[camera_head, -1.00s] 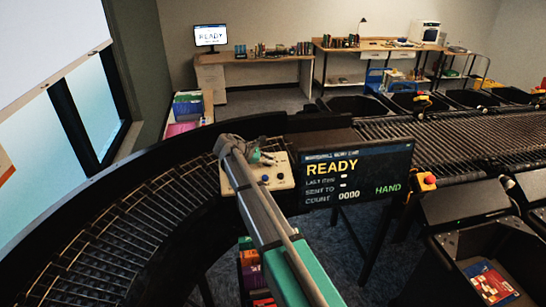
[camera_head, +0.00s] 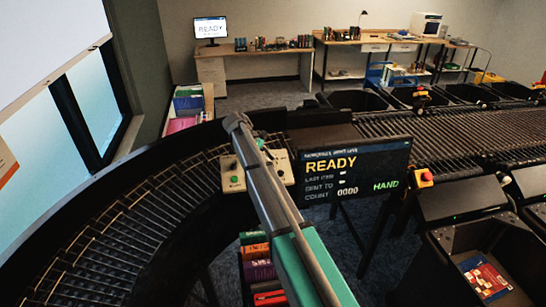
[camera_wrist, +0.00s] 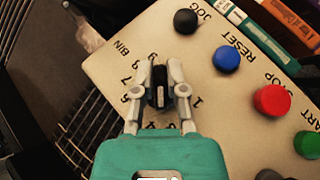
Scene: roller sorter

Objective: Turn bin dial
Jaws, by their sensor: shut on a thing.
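The bin dial (camera_wrist: 160,88) is a dark knob on a cream control panel (camera_wrist: 215,110), with BIN and a ring of numbers printed around it in the wrist view. My gripper (camera_wrist: 161,72) is shut on the dial, one finger on each side. The fingers and the teal gripper body hide some of the numbers, and I cannot tell which one the dial points to. In the head view my arm covers much of the control panel (camera_head: 231,172), and the dial is hidden.
Beside the dial are a black JOG button (camera_wrist: 186,21), a blue RESET button (camera_wrist: 226,60), a red STOP button (camera_wrist: 271,100) and a green button (camera_wrist: 308,144). A display (camera_head: 355,172) reading READY and HAND stands right of the panel. A curved roller conveyor (camera_head: 120,235) runs left.

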